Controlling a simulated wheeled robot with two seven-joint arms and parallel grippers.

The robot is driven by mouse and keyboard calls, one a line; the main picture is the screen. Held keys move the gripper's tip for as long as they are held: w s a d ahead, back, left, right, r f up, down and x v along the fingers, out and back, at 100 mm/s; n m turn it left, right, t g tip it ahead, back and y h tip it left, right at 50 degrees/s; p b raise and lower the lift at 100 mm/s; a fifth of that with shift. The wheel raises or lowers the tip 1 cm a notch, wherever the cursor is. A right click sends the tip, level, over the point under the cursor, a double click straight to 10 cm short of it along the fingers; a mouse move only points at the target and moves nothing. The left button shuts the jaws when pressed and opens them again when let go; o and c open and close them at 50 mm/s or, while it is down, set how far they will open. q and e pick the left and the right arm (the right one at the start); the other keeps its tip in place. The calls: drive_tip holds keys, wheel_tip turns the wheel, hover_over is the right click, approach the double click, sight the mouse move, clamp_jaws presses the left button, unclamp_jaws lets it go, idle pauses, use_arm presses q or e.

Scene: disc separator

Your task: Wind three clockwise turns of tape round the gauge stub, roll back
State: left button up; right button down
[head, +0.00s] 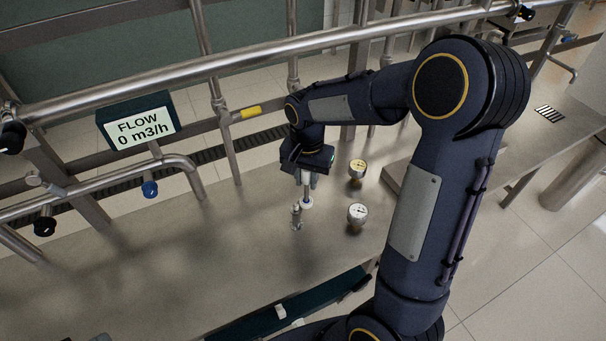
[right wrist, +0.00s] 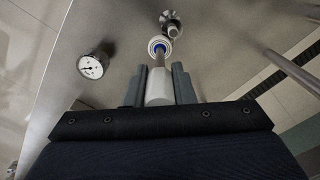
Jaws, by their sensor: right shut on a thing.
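My right gripper (head: 308,178) reaches down over the steel bench. In the right wrist view its two grey fingers (right wrist: 157,90) are shut on a white handle (right wrist: 160,86). A thin rod runs from the handle to a small white roll with a blue core (right wrist: 159,46), apparently the tape; the roll also shows in the head view (head: 306,202). A metal stub (head: 297,215) stands upright beside the roll, and it shows just beyond it in the right wrist view (right wrist: 170,22). I cannot tell whether they touch or whether tape lies on the stub. My left gripper is not in view.
Two round dial gauges, one white-faced (head: 357,213) and one yellowish (head: 358,169), stand right of the stub. A display (head: 137,127) reads FLOW 0 m3/h. Steel pipes (head: 250,63) run behind the bench. The bench top (head: 200,245) left of the stub is clear.

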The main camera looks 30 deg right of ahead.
drive_tip(key=shift+s, duration=0.35)
drive_tip(key=shift+s+a, duration=0.5)
drive_tip(key=shift+s, duration=0.3)
drive_tip(key=shift+s+a, duration=0.35)
drive_tip(key=shift+a, duration=0.5)
